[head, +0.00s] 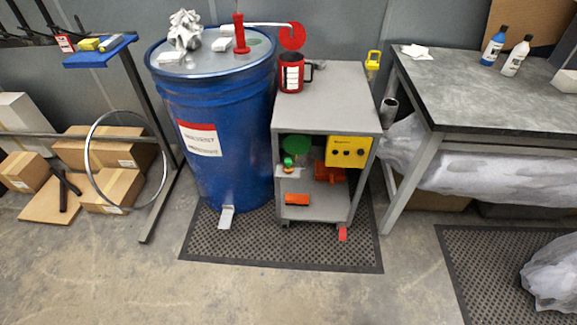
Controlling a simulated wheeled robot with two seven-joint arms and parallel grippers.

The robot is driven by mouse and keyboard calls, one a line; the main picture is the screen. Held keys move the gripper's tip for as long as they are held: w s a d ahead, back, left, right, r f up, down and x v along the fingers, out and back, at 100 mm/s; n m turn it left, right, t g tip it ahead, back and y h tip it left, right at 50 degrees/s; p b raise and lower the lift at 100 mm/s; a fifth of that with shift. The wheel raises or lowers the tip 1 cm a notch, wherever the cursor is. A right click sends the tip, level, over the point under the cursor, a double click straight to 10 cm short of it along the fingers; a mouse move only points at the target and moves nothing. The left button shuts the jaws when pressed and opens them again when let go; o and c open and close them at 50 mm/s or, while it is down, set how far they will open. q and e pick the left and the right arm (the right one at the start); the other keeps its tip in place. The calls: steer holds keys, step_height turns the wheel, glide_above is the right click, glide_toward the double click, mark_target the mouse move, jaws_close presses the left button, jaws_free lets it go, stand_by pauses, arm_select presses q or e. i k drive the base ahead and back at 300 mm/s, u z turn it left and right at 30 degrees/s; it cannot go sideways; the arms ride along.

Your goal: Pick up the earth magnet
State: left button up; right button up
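Neither of my grippers shows in the head view. I cannot tell for sure which object is the earth magnet. A small orange block (297,198) lies on the bottom shelf of the grey cart (333,95). An orange-red object (330,173) sits behind it, under a yellow box (348,151). A small green-and-orange item (288,163) is at the shelf's left, by a green round thing (296,145). A red upright handle (240,33) stands on the blue drum (220,135). A red piece (342,234) is at the cart's front right foot.
A red mug (291,72) stands on the cart top. A dark-topped bench (470,90) with bottles is at the right. A rack with a metal ring (90,165) and cardboard boxes (110,152) are at the left. The floor in front of the black mat (280,250) is clear.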

mark_target(287, 168)
steer(key=k, duration=1.3)
steer(key=z, duration=0.75)
steer(key=i, duration=0.7)
steer(key=z, duration=1.05)
steer(key=i, duration=1.8)
steer(key=u, duration=1.3)
steer(key=i, duration=0.8)
steer(key=u, duration=0.9)
